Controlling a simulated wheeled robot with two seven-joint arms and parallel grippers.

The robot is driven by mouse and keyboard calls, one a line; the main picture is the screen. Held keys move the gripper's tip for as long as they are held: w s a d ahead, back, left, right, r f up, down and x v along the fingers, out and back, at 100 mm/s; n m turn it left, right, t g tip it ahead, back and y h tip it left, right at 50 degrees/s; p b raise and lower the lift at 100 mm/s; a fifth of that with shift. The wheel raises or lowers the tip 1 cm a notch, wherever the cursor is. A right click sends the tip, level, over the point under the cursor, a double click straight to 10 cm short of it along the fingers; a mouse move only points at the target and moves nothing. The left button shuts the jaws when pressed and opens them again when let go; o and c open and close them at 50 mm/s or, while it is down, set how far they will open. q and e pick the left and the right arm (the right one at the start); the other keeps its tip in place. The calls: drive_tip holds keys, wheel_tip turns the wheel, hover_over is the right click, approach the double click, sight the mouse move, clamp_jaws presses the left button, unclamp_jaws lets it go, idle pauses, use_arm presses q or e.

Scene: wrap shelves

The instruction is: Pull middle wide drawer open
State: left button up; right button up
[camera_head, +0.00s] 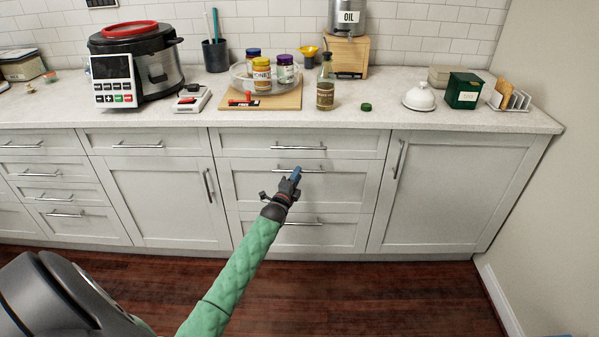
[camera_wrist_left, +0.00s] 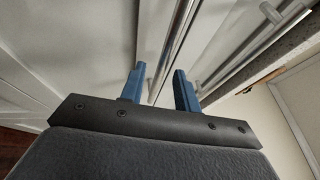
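The middle wide drawer (camera_head: 342,184) is in the stack of three wide drawers right of centre in the head view. It looks closed, flush with the drawers above and below. Its horizontal metal bar handle (camera_head: 312,170) is partly hidden by my left gripper (camera_head: 294,174). In the left wrist view, the blue fingers of my left gripper (camera_wrist_left: 160,88) are apart. The handle bar (camera_wrist_left: 178,38) runs into the gap between them, with space visible on both sides. I cannot tell how deep the bar sits between the fingers. My right gripper is not in view.
The top drawer's handle (camera_head: 298,147) is just above, and the bottom drawer's handle (camera_head: 310,222) is below. A cabinet door (camera_head: 450,195) stands to the right. The countertop (camera_head: 390,117) holds jars, a bottle and a cooker. The dark wooden floor (camera_head: 380,295) in front is clear.

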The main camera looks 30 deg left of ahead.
use_arm(q)
drive_tip(key=shift+x, duration=1.35)
clamp_jaws()
